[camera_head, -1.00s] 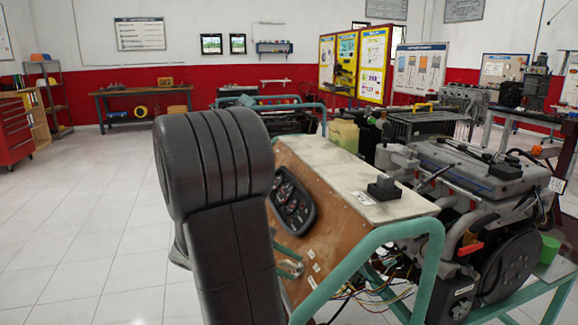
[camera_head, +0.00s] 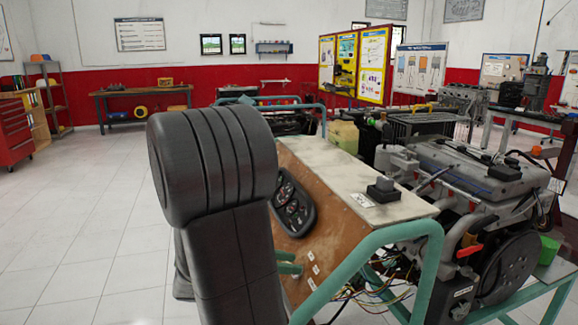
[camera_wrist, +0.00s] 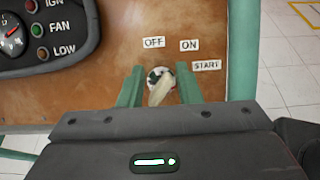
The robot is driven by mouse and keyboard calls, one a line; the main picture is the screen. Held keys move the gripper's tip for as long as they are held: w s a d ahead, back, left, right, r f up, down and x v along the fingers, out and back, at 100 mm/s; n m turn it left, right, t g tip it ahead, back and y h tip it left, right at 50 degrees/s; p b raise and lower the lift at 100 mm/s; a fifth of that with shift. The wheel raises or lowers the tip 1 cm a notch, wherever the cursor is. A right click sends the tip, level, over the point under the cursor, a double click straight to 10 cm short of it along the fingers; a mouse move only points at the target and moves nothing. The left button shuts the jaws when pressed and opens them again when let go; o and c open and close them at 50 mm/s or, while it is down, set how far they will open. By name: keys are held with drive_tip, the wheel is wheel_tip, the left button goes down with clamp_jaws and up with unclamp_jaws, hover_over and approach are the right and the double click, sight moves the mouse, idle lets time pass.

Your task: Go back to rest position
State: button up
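The brown control panel (camera_head: 315,240) of the engine trainer stands in front of me. In the wrist view, a pale key (camera_wrist: 159,92) sits in a round switch below the OFF label (camera_wrist: 154,42) and ON label (camera_wrist: 189,45), left of the START label (camera_wrist: 207,65). The key's head hangs down and slightly left. My gripper (camera_wrist: 160,88) has its two green fingers apart, one on each side of the key, with gaps visible. Its fingers also show at the panel in the head view (camera_head: 288,263). Part of the switch is hidden behind the key.
A gauge cluster (camera_wrist: 45,30) is left of the switch. A green tube frame (camera_head: 432,265) borders the panel, and the engine (camera_head: 470,190) stands to the right. A small box (camera_head: 381,190) sits on the panel's top. The tiled floor at left is open.

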drive_tip(key=v, duration=0.5)
drive_tip(key=shift+s+a+r+p, duration=0.1)
drive_tip(key=shift+a+r+p, duration=0.1)
drive_tip(key=shift+p, duration=0.15)
drive_tip(key=shift+f, duration=0.15)
